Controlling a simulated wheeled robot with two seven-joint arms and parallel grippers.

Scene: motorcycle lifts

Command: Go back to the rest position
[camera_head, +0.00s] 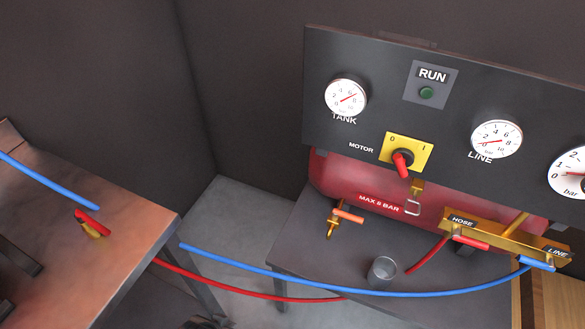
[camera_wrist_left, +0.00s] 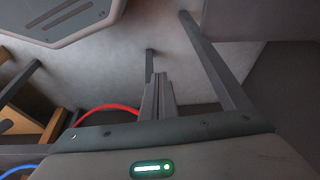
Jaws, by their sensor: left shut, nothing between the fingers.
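My left gripper (camera_wrist_left: 158,88) shows in the left wrist view with its two fingers together, shut and empty. It points over grey floor, with dark table legs around it. A red hose (camera_wrist_left: 108,108) curves behind it on the left, apart from the fingers as far as I can tell. In the head view I cannot clearly make out my left gripper; a dark part shows at the bottom edge below the hoses. My right gripper is not in view.
A brown-topped table (camera_head: 130,215) stands at left. A blue hose (camera_head: 330,288) and a red hose (camera_head: 240,293) span the gap to a dark bench (camera_head: 300,245) with a metal cup (camera_head: 382,272). The gauge panel (camera_head: 380,100) stands above a red tank (camera_head: 335,178).

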